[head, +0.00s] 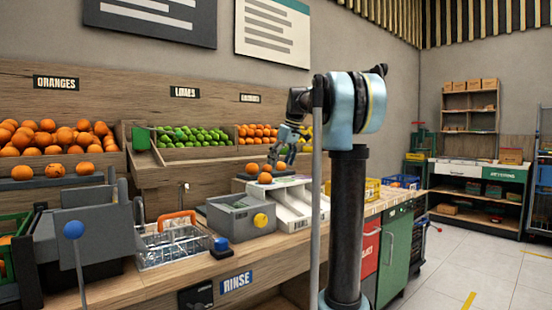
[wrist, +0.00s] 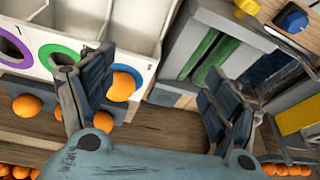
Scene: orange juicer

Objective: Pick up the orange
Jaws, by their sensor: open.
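My gripper (head: 282,156) is open above the white sorting unit on the counter in the head view. Another orange (wrist: 103,121) lies lower, close to the palm. I cannot tell whether the finger touches either orange.
The white sorting unit (wrist: 120,22) has dividers and coloured rings. A grey box (head: 236,216) with a yellow knob and a wire rinse basket (head: 175,246) stand left of it. Bins of oranges (head: 55,138) and limes (head: 190,137) line the back. Open floor (head: 475,262) lies right.

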